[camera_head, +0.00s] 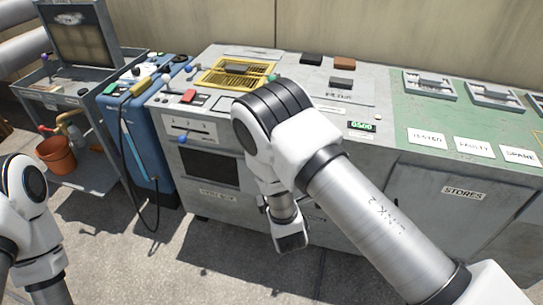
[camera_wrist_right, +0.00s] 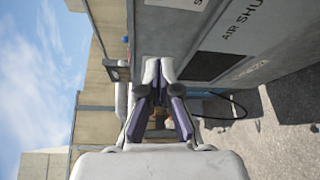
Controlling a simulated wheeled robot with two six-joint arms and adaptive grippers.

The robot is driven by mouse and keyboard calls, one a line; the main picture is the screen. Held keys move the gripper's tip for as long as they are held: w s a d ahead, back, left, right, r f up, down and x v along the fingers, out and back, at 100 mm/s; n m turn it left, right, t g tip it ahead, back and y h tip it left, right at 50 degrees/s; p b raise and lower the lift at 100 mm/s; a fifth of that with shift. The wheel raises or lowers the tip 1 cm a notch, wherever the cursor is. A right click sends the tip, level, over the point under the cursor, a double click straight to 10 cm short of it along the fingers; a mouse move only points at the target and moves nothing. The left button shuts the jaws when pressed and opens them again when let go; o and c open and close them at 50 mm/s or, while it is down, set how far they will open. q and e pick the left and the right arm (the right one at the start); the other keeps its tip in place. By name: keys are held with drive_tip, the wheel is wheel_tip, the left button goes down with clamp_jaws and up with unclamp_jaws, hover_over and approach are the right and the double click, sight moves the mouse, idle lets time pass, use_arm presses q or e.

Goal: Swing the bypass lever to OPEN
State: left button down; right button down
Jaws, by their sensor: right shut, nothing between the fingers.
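No lever in view carries a legible "bypass" label. A blue-knobbed lever (camera_head: 182,140) sticks out from the slotted front panel of the grey cabinet, left of my right arm in the head view. A small blue knob (camera_wrist_right: 125,40) shows beyond the fingers in the right wrist view; I cannot tell if it is the same lever. My right gripper (camera_wrist_right: 158,66) is shut and empty, in front of the cabinet and apart from the knob. In the head view its fingers are hidden or too small to tell. My left arm shows at the lower left; its gripper is out of frame.
The grey cabinet (camera_head: 210,165) adjoins a green-topped stores bench (camera_head: 470,115). A blue unit (camera_head: 150,145) with a hanging black hose stands to its left, beside a cart (camera_head: 85,170) holding an orange bucket (camera_head: 56,154). The floor in front is clear.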

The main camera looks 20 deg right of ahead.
drive_tip(key=w+d+f+b, duration=0.1)
drive_tip(key=w, duration=0.9)
drive_tip(key=d, duration=0.1)
drive_tip(key=s+d, duration=0.1)
drive_tip(key=d, duration=0.1)
drive_tip(key=shift+s+d+r, duration=0.25)
drive_tip(key=shift+r, duration=0.05)
